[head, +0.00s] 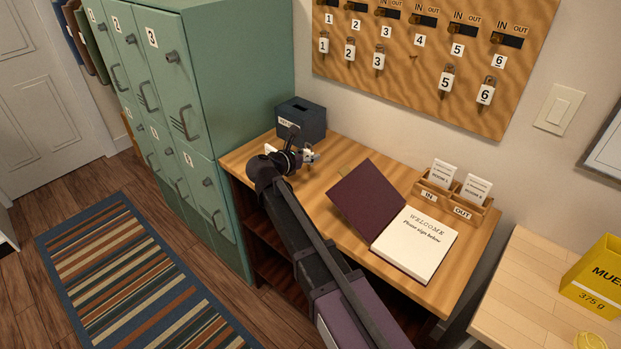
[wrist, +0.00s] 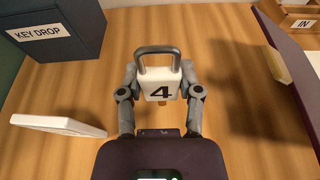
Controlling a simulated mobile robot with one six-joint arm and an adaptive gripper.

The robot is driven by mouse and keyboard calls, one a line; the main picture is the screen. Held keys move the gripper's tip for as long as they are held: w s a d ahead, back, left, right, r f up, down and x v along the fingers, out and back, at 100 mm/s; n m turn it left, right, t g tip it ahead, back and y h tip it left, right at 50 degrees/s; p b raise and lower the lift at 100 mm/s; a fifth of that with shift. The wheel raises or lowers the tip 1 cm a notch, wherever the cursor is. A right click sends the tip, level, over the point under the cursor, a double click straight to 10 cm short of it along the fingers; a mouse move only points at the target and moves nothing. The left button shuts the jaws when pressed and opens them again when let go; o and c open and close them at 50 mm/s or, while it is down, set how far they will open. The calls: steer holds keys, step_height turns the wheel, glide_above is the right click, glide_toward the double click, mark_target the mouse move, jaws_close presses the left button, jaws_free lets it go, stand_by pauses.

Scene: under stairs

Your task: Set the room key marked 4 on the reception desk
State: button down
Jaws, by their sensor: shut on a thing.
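The room key marked 4 (wrist: 161,88) is a white tag with a grey metal loop, held upright between the fingers of my gripper (wrist: 159,100) in the wrist view. My gripper is shut on the tag's sides. In the head view my gripper (head: 307,156) is over the left part of the wooden reception desk (head: 325,205), just in front of the key drop box. Whether the key touches the desk top (wrist: 225,130) cannot be told. The hook under slot 4 on the key board (head: 413,58) is empty.
A dark blue key drop box (head: 302,121) stands behind my gripper. A white flat thing (wrist: 55,125) lies left of it in the wrist view. An open guest book (head: 415,242) and an IN/OUT card holder (head: 454,197) are to the right. Green lockers (head: 215,100) flank the desk.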

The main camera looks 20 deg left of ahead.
steer(key=shift+f+b, duration=0.95)
steer(key=shift+f, duration=0.4)
steer(key=shift+f, duration=0.1)
steer(key=shift+f+b, duration=1.75)
steer(key=shift+b, duration=0.1)
steer(key=shift+f, duration=0.2)
steer(key=shift+c, duration=1.4)
jaws_free()
steer(key=shift+r, duration=0.2)
steer(key=shift+r, duration=0.1)
steer(key=p+v, duration=0.3)
steer(key=v, duration=0.9)
steer(key=shift+p, duration=0.3)
